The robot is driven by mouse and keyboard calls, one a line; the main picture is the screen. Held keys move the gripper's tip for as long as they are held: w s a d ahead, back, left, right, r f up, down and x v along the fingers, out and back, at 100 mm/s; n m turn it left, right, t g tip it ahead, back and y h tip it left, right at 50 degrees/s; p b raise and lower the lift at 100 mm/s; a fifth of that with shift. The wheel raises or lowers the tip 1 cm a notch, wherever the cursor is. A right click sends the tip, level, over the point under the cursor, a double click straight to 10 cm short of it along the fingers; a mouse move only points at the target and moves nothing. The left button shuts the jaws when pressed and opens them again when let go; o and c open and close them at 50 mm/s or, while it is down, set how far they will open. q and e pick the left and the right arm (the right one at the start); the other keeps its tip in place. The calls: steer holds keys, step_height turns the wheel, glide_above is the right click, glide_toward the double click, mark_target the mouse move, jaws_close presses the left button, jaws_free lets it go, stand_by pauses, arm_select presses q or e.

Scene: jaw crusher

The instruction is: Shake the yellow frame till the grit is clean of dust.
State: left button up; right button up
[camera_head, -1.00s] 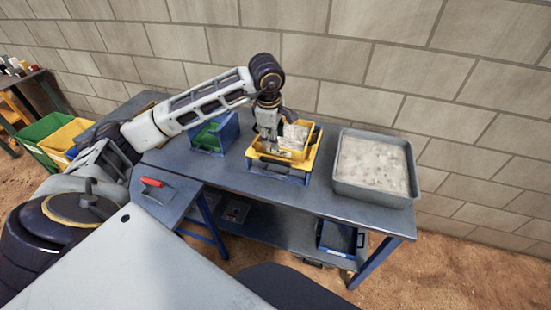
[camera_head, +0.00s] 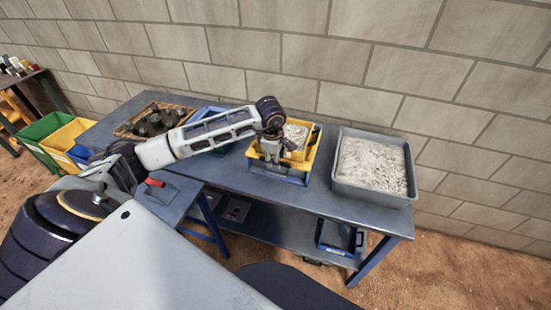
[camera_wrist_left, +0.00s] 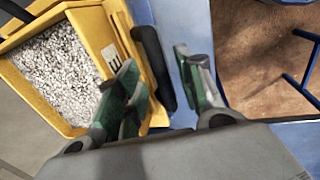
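The yellow frame (camera_head: 314,142) sits over a blue tray (camera_head: 296,179) near the middle of the bench. Pale grit (camera_head: 296,134) lies inside it; the grit also shows close up in the left wrist view (camera_wrist_left: 57,72). My left gripper (camera_head: 271,158) is at the frame's front side, pointing down. In the left wrist view its green-padded fingers (camera_wrist_left: 160,72) are apart. A black handle (camera_wrist_left: 153,62) on the frame's side lies between them; contact is unclear. The finger pads partly cover the frame's wall. My right gripper is not in view.
A grey tray (camera_head: 343,182) of pale material stands right of the frame. A wooden tray of dark parts (camera_head: 154,121) and a blue bin (camera_head: 212,113) are to the left. A red-handled tool (camera_head: 154,182) lies at the front left. A block wall stands behind.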

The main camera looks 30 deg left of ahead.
arm_select(q)
steer(key=shift+f, duration=0.4)
jaws_close()
